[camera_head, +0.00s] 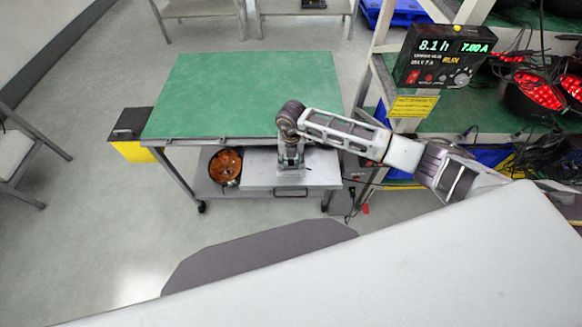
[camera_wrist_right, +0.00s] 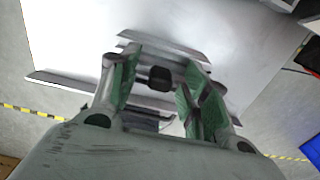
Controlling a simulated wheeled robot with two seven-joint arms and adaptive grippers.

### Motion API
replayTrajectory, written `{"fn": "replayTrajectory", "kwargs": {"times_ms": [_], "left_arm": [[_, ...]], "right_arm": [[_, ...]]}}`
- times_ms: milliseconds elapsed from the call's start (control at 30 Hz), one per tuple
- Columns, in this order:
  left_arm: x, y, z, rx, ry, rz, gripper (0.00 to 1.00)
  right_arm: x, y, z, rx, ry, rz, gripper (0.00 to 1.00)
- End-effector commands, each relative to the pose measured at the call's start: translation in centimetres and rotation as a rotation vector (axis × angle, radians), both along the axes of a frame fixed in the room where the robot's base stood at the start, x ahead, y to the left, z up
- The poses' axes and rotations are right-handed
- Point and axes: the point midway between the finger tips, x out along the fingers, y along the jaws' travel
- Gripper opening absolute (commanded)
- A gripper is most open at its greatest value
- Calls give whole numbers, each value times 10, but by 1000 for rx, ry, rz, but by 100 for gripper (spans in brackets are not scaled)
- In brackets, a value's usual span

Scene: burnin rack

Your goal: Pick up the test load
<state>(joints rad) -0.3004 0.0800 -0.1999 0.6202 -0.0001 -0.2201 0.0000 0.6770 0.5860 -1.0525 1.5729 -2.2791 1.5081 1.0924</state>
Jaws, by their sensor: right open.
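My right gripper (camera_head: 291,168) points down over a white drawer-like panel (camera_head: 262,172) beneath the green tabletop. In the right wrist view, my right gripper (camera_wrist_right: 160,72) is open, its green-lined fingers apart. A small dark block (camera_wrist_right: 160,79) shows between the fingers; I cannot tell whether it is a separate thing. No object is clearly identifiable as the test load. A round dark unit with an orange inside (camera_head: 225,167) sits on the lower shelf, left of my right gripper and apart from it. My left gripper is not in view.
The green-topped cart (camera_head: 240,95) is bare on top. A yellow and black box (camera_head: 131,133) stands at its left. A rack (camera_head: 455,120) at the right holds a lit display box (camera_head: 445,58) and red-lit units (camera_head: 538,90).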

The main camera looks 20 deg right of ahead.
Motion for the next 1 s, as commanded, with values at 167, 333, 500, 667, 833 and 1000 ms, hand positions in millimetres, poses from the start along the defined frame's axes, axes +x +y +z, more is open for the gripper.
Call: {"fn": "replayTrajectory", "kwargs": {"times_ms": [167,333,500,667,833,1000], "left_arm": [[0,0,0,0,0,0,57],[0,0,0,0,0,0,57],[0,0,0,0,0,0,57],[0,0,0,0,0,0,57],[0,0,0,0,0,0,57],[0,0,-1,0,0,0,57]], "right_arm": [[0,0,0,0,0,0,37],[0,0,0,0,0,0,16],[0,0,0,0,0,0,0],[1,0,1,0,-2,0,0],[1,0,3,0,-2,0,0],[2,0,12,1,-4,-1,0]]}}
